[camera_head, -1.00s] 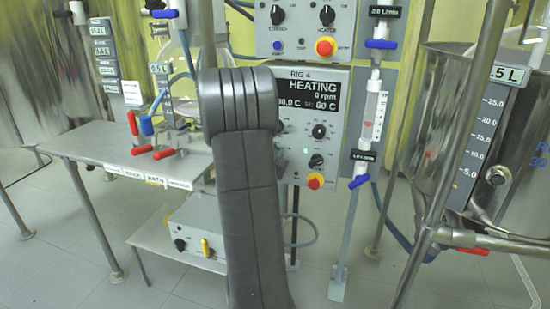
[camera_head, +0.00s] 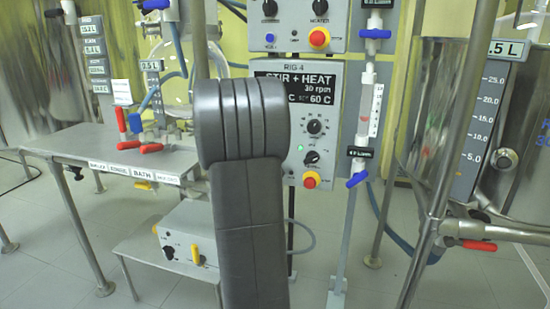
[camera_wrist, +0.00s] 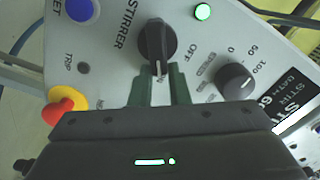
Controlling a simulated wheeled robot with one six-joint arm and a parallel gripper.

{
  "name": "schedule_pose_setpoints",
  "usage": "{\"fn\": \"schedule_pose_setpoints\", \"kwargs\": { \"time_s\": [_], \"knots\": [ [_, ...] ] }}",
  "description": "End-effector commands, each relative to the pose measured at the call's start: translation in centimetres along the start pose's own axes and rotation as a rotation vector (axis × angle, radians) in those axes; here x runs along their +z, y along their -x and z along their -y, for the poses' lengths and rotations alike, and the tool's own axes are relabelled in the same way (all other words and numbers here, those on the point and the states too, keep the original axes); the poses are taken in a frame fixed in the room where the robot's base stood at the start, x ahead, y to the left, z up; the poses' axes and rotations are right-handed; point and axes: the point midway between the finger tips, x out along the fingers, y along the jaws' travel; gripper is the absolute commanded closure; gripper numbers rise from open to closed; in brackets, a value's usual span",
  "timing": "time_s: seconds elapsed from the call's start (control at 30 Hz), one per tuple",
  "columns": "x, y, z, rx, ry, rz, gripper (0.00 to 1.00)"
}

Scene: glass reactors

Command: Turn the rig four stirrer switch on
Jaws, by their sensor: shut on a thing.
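The rig 4 panel (camera_head: 330,150) stands in the middle of the head view, and its display (camera_head: 298,88) reads STIR + HEAT, 30 rpm, 60 C. The black stirrer switch (camera_wrist: 155,42) shows in the wrist view, its pointer at the ON mark and away from the OFF mark. My gripper (camera_wrist: 161,84) is shut on this switch, one dark green finger on each side of its lower end. A green lamp (camera_wrist: 203,12) beside the switch is lit.
A speed dial (camera_wrist: 236,80) and a red-and-yellow stop button (camera_wrist: 64,107) lie close to the gripper. A metal bench (camera_head: 105,148) stands left, a blue-handled valve pipe (camera_head: 357,179) right of the panel. A steel reactor (camera_head: 430,105) stands further right.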

Motion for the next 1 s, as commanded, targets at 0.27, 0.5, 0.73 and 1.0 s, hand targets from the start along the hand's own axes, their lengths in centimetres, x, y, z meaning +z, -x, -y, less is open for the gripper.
{"fn": "schedule_pose_setpoints", "kwargs": {
  "time_s": [0.27, 0.5, 0.73, 1.0],
  "knots": [
    [0.77, 0.2, -0.64, 0.01, -0.033, 0.018, 1.0],
    [0.79, 0.21, -0.6, 0.01, -0.035, 0.019, 1.0],
    [0.77, 0.2, -0.52, 0.009, -0.034, 0.018, 0.63],
    [0.38, 0.1, -0.28, 0.004, -0.035, 0.01, 0.63]
  ]
}}
